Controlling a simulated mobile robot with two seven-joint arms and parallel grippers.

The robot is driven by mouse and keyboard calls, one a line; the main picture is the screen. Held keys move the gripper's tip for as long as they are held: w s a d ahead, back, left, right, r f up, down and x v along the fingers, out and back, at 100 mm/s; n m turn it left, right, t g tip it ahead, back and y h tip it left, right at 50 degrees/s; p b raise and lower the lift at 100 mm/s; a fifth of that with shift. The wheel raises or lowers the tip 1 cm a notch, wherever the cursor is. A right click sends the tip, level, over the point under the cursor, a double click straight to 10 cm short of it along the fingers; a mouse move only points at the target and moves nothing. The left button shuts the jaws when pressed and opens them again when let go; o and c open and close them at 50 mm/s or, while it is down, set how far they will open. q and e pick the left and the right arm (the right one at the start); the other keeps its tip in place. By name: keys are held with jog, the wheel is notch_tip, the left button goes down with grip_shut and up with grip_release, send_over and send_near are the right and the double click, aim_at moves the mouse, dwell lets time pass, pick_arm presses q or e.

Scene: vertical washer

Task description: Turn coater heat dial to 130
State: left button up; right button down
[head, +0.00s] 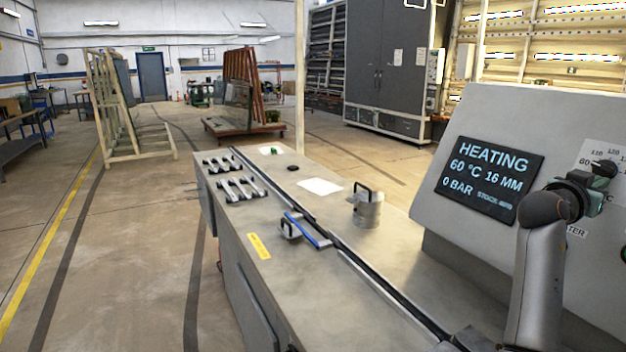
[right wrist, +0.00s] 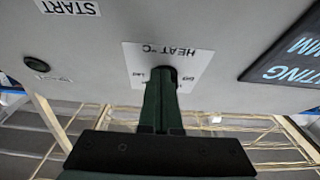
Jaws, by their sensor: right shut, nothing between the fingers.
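The heat dial (head: 604,167) is a black knob on a white scale plate (head: 592,153) on the slanted grey panel, at the right edge of the head view. In the right wrist view the plate, marked HEAT °C (right wrist: 192,57), appears upside down, and the fingers hide most of the dial. My right gripper (right wrist: 161,78) is shut and empty, its tips in front of or against the dial; contact is unclear. The display (head: 491,180) reads HEATING, 60 °C, 16 MM, 0 BAR. My left gripper is not in view.
A START label (right wrist: 68,7) and a dark round button (right wrist: 37,64) are on the same panel. The metal bench holds a grey cylinder with a handle (head: 367,210), a blue-edged tool (head: 306,230) and several small handles (head: 233,188). Open floor lies left of the bench.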

jog(key=shift+w+a+f+b, duration=0.1)
jog(key=shift+w+a+b, duration=0.1)
jog(key=shift+w+b, duration=0.15)
jog(key=shift+w, duration=0.15)
jog(key=shift+w+a, duration=0.2)
jog(key=shift+w, duration=0.1)
jog(key=shift+b, duration=0.3)
jog(key=shift+a+f+b, duration=0.15)
jog(key=shift+f+b, duration=0.05)
jog(key=shift+b, duration=0.1)
jog(key=s+a+r, duration=0.2)
jog(key=a, duration=0.3)
jog(key=shift+s+r+p, duration=0.25)
jog(key=shift+r+p, duration=0.05)
jog(key=shift+r, duration=0.05)
jog(key=shift+d, duration=0.1)
